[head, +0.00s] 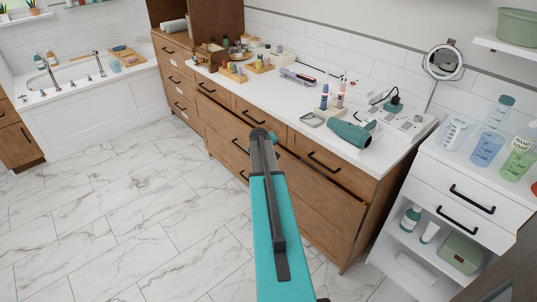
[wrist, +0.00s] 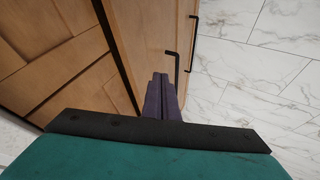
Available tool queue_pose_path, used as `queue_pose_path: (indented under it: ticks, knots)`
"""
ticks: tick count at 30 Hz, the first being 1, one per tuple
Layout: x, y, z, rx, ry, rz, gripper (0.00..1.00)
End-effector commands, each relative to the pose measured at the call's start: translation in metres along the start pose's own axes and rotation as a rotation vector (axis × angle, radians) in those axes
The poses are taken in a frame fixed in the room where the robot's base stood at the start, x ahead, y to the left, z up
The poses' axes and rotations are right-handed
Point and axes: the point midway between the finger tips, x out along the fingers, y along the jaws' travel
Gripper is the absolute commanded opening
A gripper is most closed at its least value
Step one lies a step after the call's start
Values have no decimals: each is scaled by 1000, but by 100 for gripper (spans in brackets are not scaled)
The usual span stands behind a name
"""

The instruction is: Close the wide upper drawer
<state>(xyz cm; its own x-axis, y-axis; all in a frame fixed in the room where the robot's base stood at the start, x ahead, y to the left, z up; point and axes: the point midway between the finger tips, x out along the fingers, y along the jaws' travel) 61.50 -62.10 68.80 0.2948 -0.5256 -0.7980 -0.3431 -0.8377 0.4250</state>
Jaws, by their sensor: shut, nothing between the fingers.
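The wooden vanity (head: 228,125) stands along the wall in the head view, with a row of smaller drawers under its white top. Below them is the wide upper drawer (head: 320,195), a broad wooden front with a dark gap along its top edge, so it stands slightly out. My arm hides part of it. In the wrist view a wooden front (wrist: 150,30) with a black bar handle (wrist: 172,66) lies beyond my gripper (wrist: 161,76). The gripper is shut and empty, with its fingertips close to that front; I cannot tell whether they touch.
The countertop (head: 290,95) holds bottles, trays and a teal hair dryer (head: 352,133). A white drawer unit (head: 450,205) stands at the right, with bottles on top and open shelves below. The marble floor (head: 120,200) is clear at the left. A bathtub (head: 75,85) is at the back left.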

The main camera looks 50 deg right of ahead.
Motion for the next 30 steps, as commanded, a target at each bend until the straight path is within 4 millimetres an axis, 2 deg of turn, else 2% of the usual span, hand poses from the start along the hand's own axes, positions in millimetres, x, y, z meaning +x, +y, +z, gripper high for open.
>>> queue_pose_path:
  ticks: [9,16,21,30]
  knots:
    - [-42,-1,1,-1,1,0,0]
    - [-67,-1,1,0,0,0,0]
    - [-76,0,0,0,0,-1,0]
    - [-77,0,0,0,-1,-1,0]
